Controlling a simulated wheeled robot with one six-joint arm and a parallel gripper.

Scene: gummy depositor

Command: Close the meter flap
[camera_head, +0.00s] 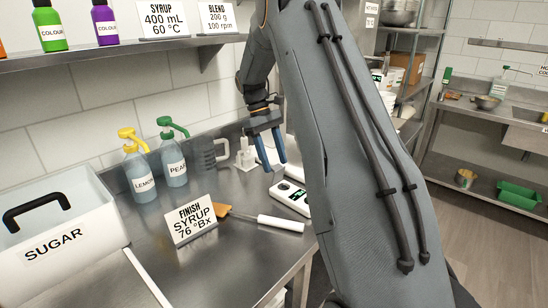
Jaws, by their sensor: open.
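The meter, a small white device with dark and green markings (290,198), lies on the steel bench near its right edge. A pale piece (295,172) shows at its far end, partly behind my arm; I cannot tell whether it is the flap or how the flap stands. My gripper (275,166), with blue fingers pointing down, is open and empty. In the picture it is just above and left of the meter, apart from it. My large grey arm link covers the area right of the meter.
On the bench (250,261) are a spatula (267,221), a "Finish syrup 76 °Bx" sign (193,221), lemon (140,175) and pear (172,160) pump bottles, a clear jug (204,154) and a sugar bin (62,230). A shelf (130,52) runs above.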

